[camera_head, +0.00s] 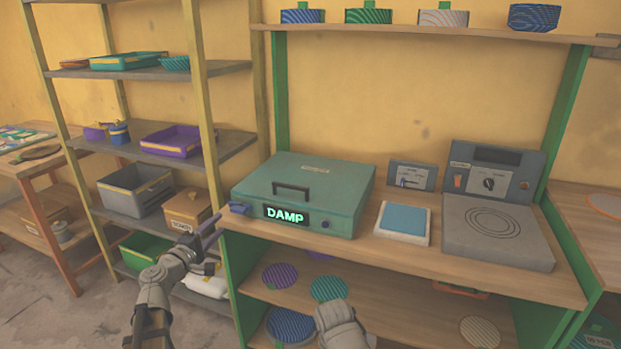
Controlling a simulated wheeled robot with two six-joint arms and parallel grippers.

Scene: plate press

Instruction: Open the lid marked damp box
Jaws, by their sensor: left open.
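The damp box is a teal, flat box (325,178) at the left end of the workbench. Its lid is down, with a dark handle (291,190) on top. A glowing DAMP sign (286,214) is on its front, between a blue latch-like piece (239,208) at the left corner and a dark round knob (326,224). My left gripper (212,236) is open and empty, left of and below the box's front left corner, apart from it. A grey link of my right arm shows at the bottom middle; its gripper fingers do not show.
Right of the box are a white tray with a blue pad (404,220), a small grey switch box (411,177) and a grey plate press (498,235). Patterned discs lie on the shelf below (392,300). A storage rack (222,143) with trays and bins stands left.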

